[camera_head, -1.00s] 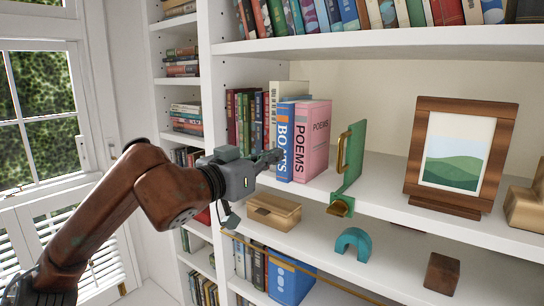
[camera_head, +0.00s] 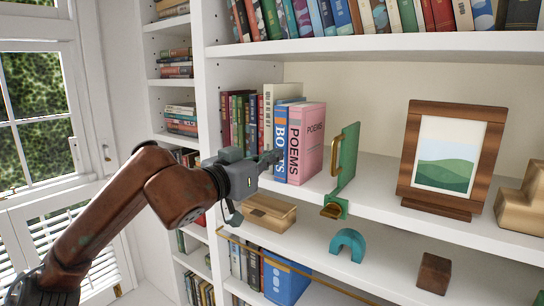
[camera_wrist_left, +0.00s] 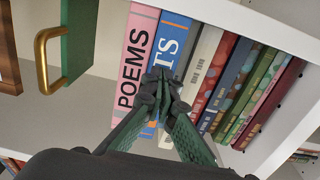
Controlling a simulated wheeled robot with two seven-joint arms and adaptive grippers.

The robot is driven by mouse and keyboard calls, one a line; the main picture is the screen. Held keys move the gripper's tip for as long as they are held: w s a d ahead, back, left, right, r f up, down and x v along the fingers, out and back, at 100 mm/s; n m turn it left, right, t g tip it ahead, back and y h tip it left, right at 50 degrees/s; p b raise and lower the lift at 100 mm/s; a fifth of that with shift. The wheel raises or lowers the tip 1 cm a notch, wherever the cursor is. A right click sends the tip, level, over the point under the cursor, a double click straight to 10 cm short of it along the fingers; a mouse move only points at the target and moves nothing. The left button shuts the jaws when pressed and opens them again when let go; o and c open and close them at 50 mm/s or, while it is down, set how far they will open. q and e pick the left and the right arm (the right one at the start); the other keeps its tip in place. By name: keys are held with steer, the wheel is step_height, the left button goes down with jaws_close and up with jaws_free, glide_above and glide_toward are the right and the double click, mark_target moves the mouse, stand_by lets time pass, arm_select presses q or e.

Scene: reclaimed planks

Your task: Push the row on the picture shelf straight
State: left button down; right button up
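On the middle shelf (camera_head: 385,192) stands a row of books: a pink POEMS book (camera_head: 308,140), a blue and white BOATS book (camera_head: 280,165) to its left, a white book and several darker ones further left. A green bookend (camera_head: 349,152) with a brass handle stands apart to the right of POEMS, its foot over the shelf edge. My left gripper (camera_head: 272,158) is in front of the BOATS spine. In the wrist view its fingertips (camera_wrist_left: 163,82) are together over that spine, with nothing seen between them. Contact is hard to tell. My right gripper is not in view.
A framed landscape picture (camera_head: 450,160) and a stepped wooden block (camera_head: 522,205) stand to the right. The shelf below holds a wooden box (camera_head: 268,212), a teal arch (camera_head: 348,243), a brown cube (camera_head: 434,273) and a blue binder (camera_head: 285,282). Books fill the shelf above.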

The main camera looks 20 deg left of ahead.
arm_select(q)
steer(key=shift+p+x, duration=0.55)
steer(key=shift+x, duration=0.65)
steer(key=b+v, duration=0.1)
steer(key=v, duration=0.3)
stand_by(0.3)
